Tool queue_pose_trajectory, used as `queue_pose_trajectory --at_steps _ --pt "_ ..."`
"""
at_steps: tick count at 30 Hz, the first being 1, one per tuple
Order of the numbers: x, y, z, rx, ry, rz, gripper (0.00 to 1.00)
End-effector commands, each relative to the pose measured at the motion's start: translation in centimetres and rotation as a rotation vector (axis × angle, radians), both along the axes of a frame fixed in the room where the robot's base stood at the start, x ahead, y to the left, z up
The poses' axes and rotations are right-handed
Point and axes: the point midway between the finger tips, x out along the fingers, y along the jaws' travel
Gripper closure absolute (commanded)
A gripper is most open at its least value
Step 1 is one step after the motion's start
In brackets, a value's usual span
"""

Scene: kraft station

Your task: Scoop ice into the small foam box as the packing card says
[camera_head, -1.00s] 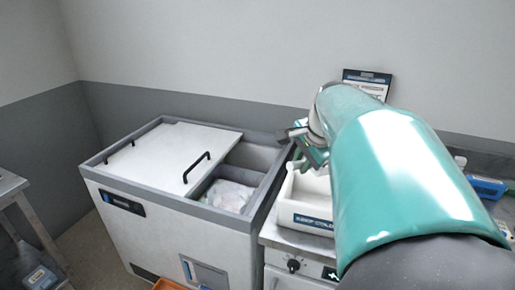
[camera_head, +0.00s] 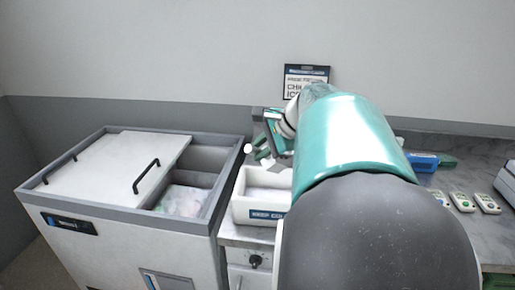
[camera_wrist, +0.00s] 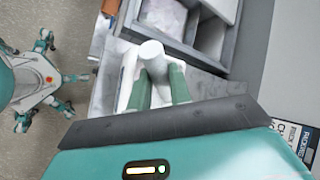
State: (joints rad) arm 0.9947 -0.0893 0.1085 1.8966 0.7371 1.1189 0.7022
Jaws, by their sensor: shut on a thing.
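My gripper (camera_head: 268,146) is shut on a white thing with a round-ended handle, which looks like the scoop (camera_wrist: 153,56); in the wrist view the handle stands between the two green fingers. Its far part is mostly hidden, so I cannot tell whether it carries ice. A white foam box (camera_head: 262,213) marked "KEEP COLD" sits on the counter, open at the top, just below my gripper. Its inside shows only in part. The packing card (camera_head: 306,83) is on the wall behind; its lower text is partly hidden by my arm.
A chest freezer (camera_head: 120,220) stands left of the counter, its white lid (camera_head: 112,165) slid aside. A bag or pale heap (camera_head: 183,200) lies in its open compartment. Several small white devices (camera_head: 462,201) and a blue item (camera_head: 424,163) lie on the counter at right.

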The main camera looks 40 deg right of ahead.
Motion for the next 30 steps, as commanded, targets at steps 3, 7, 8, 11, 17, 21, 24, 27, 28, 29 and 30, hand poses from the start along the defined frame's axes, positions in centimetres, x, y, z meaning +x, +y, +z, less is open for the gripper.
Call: queue_pose_trajectory --at_steps 3,7,8,11,17,21,24,27,28,29,30 --pt "0.2 0.6 0.1 -0.065 0.055 0.038 1.0" --pt "0.4 1.3 0.2 -0.154 0.133 0.088 1.0" --pt "0.5 1.4 0.2 -0.178 0.154 0.1 1.0" --pt "0.6 2.0 0.2 -0.252 0.222 0.142 1.0" --pt "0.9 3.2 0.2 -0.402 0.357 0.225 1.0" --pt "1.0 3.7 0.3 -0.482 0.43 0.266 1.0" --pt "1.0 3.8 0.3 -0.512 0.459 0.281 1.0" --pt "1.0 3.9 0.3 -0.521 0.468 0.285 1.0" --pt "1.0 3.9 0.3 -0.521 0.468 0.284 1.0" --pt "1.0 3.9 0.3 -0.521 0.468 0.284 1.0" --pt "1.0 3.9 0.3 -0.521 0.467 0.284 1.0"
